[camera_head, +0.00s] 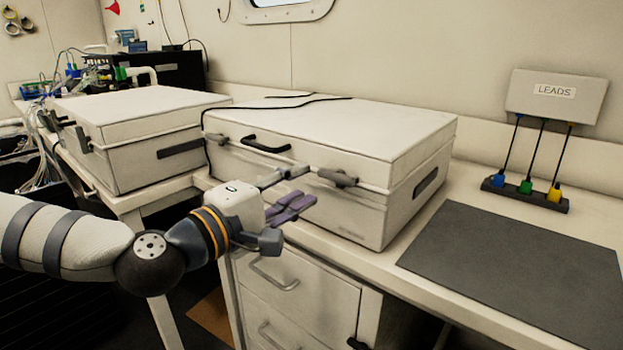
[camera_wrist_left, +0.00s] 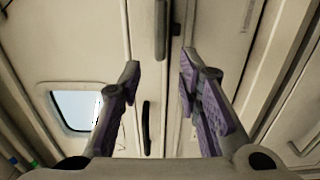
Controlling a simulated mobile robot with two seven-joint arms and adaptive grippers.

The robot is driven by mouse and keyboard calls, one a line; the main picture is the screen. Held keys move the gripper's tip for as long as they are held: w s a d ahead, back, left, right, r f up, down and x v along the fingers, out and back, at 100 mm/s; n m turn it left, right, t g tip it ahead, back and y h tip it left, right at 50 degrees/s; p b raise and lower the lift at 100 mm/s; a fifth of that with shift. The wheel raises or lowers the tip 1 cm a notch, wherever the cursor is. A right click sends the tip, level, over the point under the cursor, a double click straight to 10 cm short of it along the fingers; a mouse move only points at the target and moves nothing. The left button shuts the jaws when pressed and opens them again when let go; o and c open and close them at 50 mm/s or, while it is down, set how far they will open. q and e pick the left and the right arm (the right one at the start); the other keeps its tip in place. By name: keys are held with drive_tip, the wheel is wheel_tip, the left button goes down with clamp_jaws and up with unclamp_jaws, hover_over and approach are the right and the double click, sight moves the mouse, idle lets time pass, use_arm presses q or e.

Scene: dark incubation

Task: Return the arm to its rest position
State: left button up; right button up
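My left arm comes in from the left in the head view, and its gripper (camera_head: 292,195) is in front of the near white case (camera_head: 350,135). In the left wrist view the two purple-padded fingers (camera_wrist_left: 160,75) stand apart with nothing between them. The gripper is open and empty. Whether a fingertip touches the case front cannot be told. The case lid is down, with a black handle (camera_head: 266,145) and a grey latch (camera_head: 338,178) on its front. My right gripper is in neither view.
A second closed white case (camera_head: 135,125) stands at the left, with cables and equipment behind it. A dark mat (camera_head: 515,270) lies bare on the counter at the right. Behind it, a rack (camera_head: 525,193) holds blue, green and yellow leads under a LEADS sign (camera_head: 556,92). Drawers (camera_head: 290,300) are below.

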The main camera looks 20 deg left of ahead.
use_arm(q)
drive_tip(key=v, duration=0.2)
drive_tip(key=shift+s+a, duration=0.1)
drive_tip(key=shift+s, duration=0.3)
drive_tip(key=s+d+f+m+g, duration=0.2)
drive_tip(key=s+d+f+g, duration=0.15)
drive_tip(key=f, duration=0.45)
drive_tip(key=s+d+f+m+g, duration=0.2)
drive_tip(key=s+f+g, duration=0.15)
drive_tip(key=f, duration=0.55)
drive_tip(key=s+d+f+m+g, duration=0.25)
drive_tip(key=s+f, duration=0.25)
drive_tip(key=f, duration=0.3)
drive_tip(key=s+a+f+m+g+y, duration=0.2)
drive_tip(key=s+f, duration=0.3)
drive_tip(key=s, duration=0.3)
drive_tip(key=s+a+f+m+g+y, duration=0.2)
drive_tip(key=s+a+f+m+g, duration=0.1)
drive_tip(key=s, duration=0.5)
drive_tip(key=s+a+f+m+g+y, duration=0.2)
drive_tip(key=s+a+f+g, duration=0.2)
drive_tip(key=s+f, duration=0.3)
drive_tip(key=shift+s+a, duration=0.7)
drive_tip(key=shift+a, duration=0.2)
drive_tip(key=shift+c, duration=0.2)
